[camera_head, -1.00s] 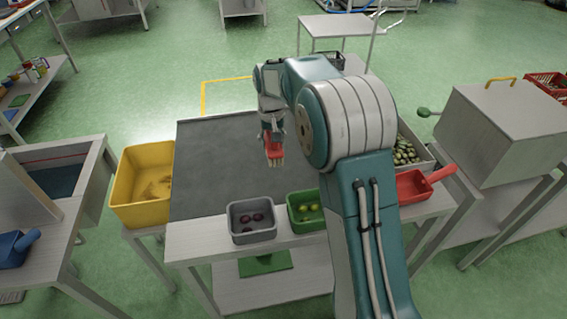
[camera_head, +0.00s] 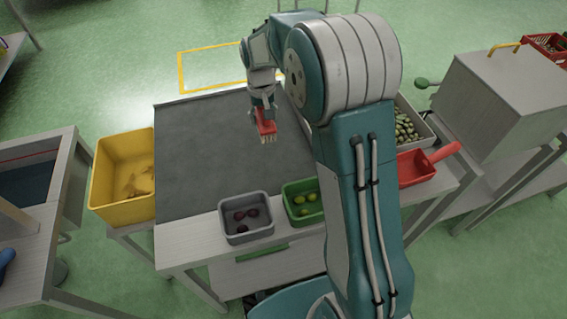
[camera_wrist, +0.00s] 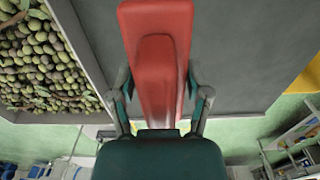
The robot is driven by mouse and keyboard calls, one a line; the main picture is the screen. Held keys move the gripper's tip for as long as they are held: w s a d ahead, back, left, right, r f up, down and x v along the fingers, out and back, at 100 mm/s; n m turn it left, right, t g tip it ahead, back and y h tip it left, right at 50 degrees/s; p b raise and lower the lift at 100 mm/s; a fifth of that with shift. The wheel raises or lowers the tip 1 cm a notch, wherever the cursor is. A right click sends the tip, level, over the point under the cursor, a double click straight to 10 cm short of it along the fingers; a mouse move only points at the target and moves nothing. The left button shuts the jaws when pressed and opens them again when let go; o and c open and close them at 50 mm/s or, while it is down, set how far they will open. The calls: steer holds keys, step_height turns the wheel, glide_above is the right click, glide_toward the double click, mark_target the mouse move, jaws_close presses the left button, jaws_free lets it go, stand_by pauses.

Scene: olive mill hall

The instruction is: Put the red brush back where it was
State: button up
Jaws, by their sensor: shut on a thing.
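The red brush (camera_head: 266,124) is in my gripper (camera_head: 264,112), held above the dark grey mat on the table, with its pale bristles pointing down in the head view. In the wrist view the red brush (camera_wrist: 160,60) lies between the two fingers of my gripper (camera_wrist: 160,105), which are shut on its handle. The dark mat (camera_head: 205,145) below it is bare where I can see it. My arm hides the right part of the mat in the head view.
A yellow bin (camera_head: 105,185) stands left of the mat. A grey tray (camera_head: 246,233) with dark olives and a green tray (camera_head: 302,217) with green ones stand at the front. A crate of olives (camera_wrist: 45,60) and a red scoop (camera_head: 420,166) are on the right.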

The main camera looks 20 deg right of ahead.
steer(key=s+d+f, duration=0.1)
steer(key=s+f, duration=0.1)
steer(key=s+d+f, duration=0.1)
steer(key=s+f, duration=0.1)
steer(key=s, duration=0.1)
steer(key=s+f, duration=0.2)
steer(key=shift+s+d+f, duration=0.2)
steer(key=shift+s+d, duration=0.1)
steer(key=shift+d, duration=0.1)
steer(key=f, duration=0.2)
steer(key=s+f, duration=0.1)
steer(key=shift+s+d+f, duration=0.1)
steer(key=shift+d+f, duration=0.1)
steer(key=shift+f, duration=0.55)
steer(key=shift+f, duration=0.1)
steer(key=o, duration=1.3)
steer(key=shift+o, duration=0.2)
